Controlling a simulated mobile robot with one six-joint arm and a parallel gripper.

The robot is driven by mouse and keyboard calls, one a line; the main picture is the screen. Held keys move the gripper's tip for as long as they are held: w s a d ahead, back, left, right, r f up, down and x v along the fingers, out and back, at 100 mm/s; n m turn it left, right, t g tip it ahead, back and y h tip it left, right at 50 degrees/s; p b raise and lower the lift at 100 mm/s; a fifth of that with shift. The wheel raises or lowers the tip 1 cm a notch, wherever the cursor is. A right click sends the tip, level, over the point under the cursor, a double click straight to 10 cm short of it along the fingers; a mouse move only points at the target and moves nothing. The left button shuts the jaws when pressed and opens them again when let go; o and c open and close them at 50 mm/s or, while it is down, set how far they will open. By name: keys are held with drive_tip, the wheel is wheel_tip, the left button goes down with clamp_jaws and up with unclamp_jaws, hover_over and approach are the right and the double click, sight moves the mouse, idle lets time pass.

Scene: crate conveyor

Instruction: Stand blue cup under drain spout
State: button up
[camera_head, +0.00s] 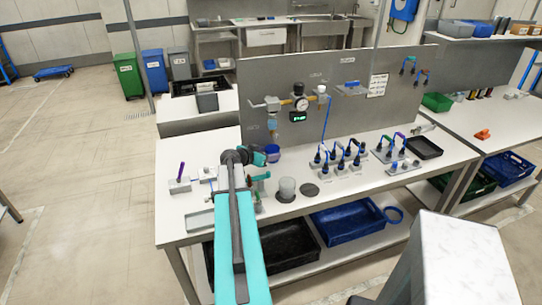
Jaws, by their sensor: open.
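A small dark blue cup (273,152) stands on the white workbench (352,191), close to the upright grey panel. My gripper (265,168) is low over the bench at its left part, with its teal fingers apart and nothing visible between them. The blue cup is just beyond the farther finger, which partly overlaps it; I cannot tell whether they touch. Pipe fittings with a hanging filter body (272,109) are on the panel above the cup. The drain spout is too small to make out clearly; it may be the thin part below that filter.
A translucent cup (286,187) stands on a dark round pad right of my gripper, beside another dark disc (309,190). Several blue-capped fittings (340,155) stand farther right. A grey block with a purple-handled tool (180,181) is at left. Blue (346,222) and black crates sit below.

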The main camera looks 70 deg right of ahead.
drive_tip(key=b+v, duration=0.2)
drive_tip(key=v, duration=0.5)
drive_tip(key=shift+a, duration=0.2)
drive_tip(key=shift+w+a+r, duration=0.15)
drive_tip(key=shift+a+r, duration=0.15)
drive_tip(key=shift+a, duration=0.1)
